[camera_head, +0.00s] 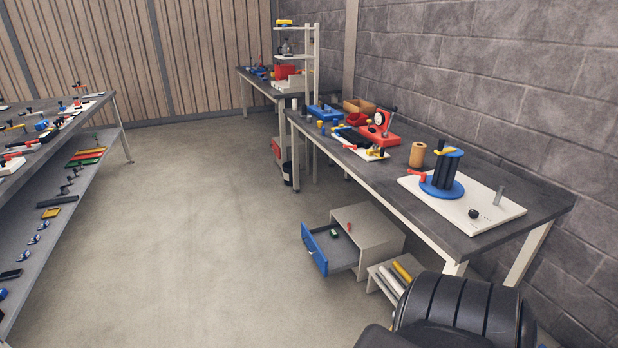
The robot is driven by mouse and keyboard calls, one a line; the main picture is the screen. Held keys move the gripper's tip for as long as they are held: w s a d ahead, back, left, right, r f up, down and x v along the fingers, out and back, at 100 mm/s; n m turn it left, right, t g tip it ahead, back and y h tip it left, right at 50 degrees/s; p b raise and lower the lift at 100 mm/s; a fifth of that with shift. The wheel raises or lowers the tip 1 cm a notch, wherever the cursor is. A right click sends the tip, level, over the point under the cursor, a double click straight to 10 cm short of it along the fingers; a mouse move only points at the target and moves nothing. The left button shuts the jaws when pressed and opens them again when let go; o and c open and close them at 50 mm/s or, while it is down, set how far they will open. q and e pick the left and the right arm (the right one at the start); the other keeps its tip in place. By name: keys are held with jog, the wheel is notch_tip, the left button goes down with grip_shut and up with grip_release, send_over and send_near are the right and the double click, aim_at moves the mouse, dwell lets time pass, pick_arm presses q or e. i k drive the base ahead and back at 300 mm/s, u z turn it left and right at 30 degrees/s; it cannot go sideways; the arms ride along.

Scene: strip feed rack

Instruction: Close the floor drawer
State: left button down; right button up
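The floor drawer (314,248) has a blue front and stands pulled out toward the left from a grey cabinet (368,228). The cabinet sits on the floor under the front edge of the workbench at the right. A dark rounded part of my own body fills the bottom right corner, away from the drawer. Neither of my grippers shows in this view.
A workbench (540,205) with tools and a blue-and-black spool runs along the right wall. A low open box (378,284) with rolls stands right of the cabinet. A shelved table (112,119) is at the left. The floor (190,230) between is clear.

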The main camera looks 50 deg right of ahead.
aim_at(331, 256)
jog(key=z, duration=0.5)
jog(key=i, duration=1.85)
jog(key=z, duration=1.95)
jog(key=i, duration=0.95)
jog(key=z, duration=1.05)
